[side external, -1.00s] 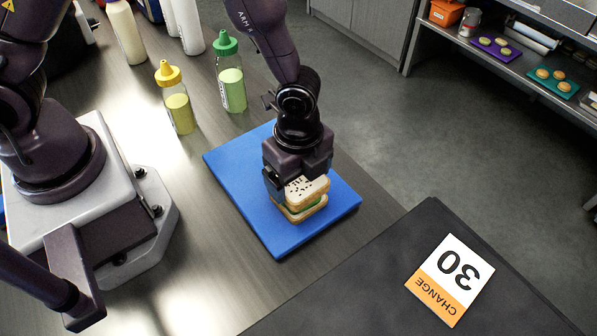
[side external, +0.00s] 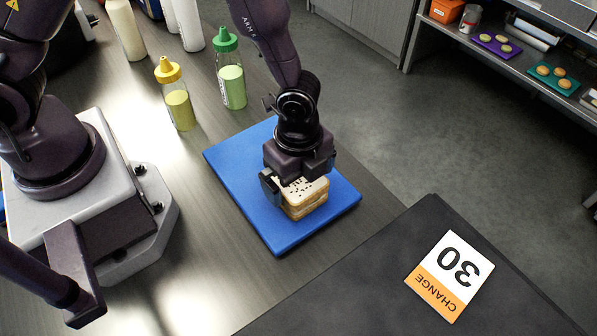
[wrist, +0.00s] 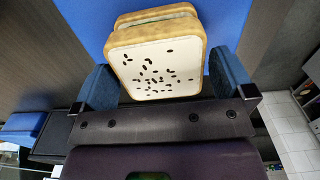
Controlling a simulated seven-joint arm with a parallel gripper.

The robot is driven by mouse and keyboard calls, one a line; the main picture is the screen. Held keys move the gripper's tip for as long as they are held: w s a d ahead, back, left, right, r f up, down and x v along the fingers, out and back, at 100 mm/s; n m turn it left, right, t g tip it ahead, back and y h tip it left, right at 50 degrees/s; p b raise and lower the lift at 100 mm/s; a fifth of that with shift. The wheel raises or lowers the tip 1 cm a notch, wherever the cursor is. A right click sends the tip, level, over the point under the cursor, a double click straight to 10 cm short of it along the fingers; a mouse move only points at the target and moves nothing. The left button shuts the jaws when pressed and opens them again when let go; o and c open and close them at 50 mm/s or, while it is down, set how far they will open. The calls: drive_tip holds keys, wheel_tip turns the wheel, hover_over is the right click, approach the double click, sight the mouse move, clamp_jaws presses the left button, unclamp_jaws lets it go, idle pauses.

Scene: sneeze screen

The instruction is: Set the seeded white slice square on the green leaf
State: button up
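The seeded white slice (side external: 304,187), pale with dark seeds and a tan crust, lies on top of a stack on the blue board. It also shows in the wrist view (wrist: 160,70). A lower bread slice (side external: 308,211) shows beneath it, and the edges look roughly lined up, with a small offset I cannot judge. The green leaf is almost wholly hidden between the slices. My gripper (wrist: 164,82) is just above the stack, its fingers on either side of the seeded slice. The fingers stand apart from its edges with narrow gaps, so it looks open.
The blue board (side external: 240,165) has free room around the stack. A yellow-capped bottle (side external: 178,100) and a green-capped bottle (side external: 232,80) stand behind it. A dark surface with a "CHANGE 30" card (side external: 442,277) lies at the front right.

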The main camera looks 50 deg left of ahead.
drive_tip(key=shift+r, duration=0.1)
wheel_tip(320, 180, up, 13)
idle(0.4)
drive_tip(key=s+a+r+n+t, duration=0.2)
drive_tip(key=s+a+r+n, duration=0.3)
drive_tip(key=a+r+n, duration=0.3)
drive_tip(key=s+a+r+n+t, duration=0.3)
drive_tip(key=s+a+r+n, duration=0.2)
drive_tip(key=a+r+n, duration=0.3)
drive_tip(key=shift+s+n+t, duration=0.25)
drive_tip(key=shift+n+t, duration=0.05)
drive_tip(key=shift+n, duration=0.5)
